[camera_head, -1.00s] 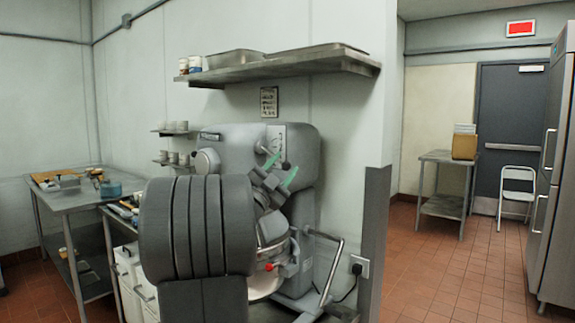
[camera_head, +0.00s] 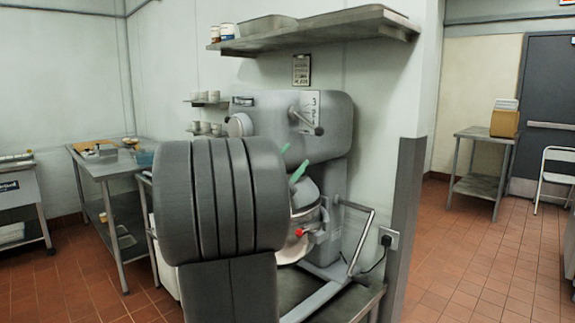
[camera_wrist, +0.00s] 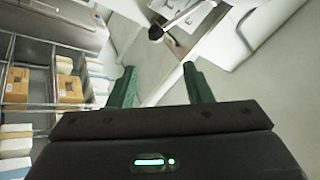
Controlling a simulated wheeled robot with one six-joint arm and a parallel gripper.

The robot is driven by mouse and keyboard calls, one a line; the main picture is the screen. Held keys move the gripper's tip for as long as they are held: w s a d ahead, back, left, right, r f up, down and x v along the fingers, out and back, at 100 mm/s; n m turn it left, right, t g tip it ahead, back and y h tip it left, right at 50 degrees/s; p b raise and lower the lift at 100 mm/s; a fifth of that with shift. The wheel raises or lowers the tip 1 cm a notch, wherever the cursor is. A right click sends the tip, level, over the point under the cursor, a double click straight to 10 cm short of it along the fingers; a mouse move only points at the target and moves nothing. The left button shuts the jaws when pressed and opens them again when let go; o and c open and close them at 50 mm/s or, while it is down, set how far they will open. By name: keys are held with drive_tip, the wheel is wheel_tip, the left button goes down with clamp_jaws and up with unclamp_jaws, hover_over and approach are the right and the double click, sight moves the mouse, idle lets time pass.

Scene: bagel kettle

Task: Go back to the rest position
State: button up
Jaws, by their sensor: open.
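My gripper (camera_wrist: 160,85) is open and empty in the wrist view, with its two green fingers apart. In the head view, my own arm fills the middle.
A steel shelf (camera_head: 325,33) hangs above the mixer. A wall corner (camera_head: 408,190) stands close on the right. A steel table (camera_head: 105,168) is at the left, and a small table (camera_head: 477,160) is at the back right. Red tiled floor (camera_head: 470,255) is open at right.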

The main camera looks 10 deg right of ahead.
sight(319, 129)
drive_tip(key=p+x, duration=0.2)
drive_tip(key=x, duration=1.2)
drive_tip(key=shift+s, duration=0.1)
drive_tip(key=shift+f, duration=0.1)
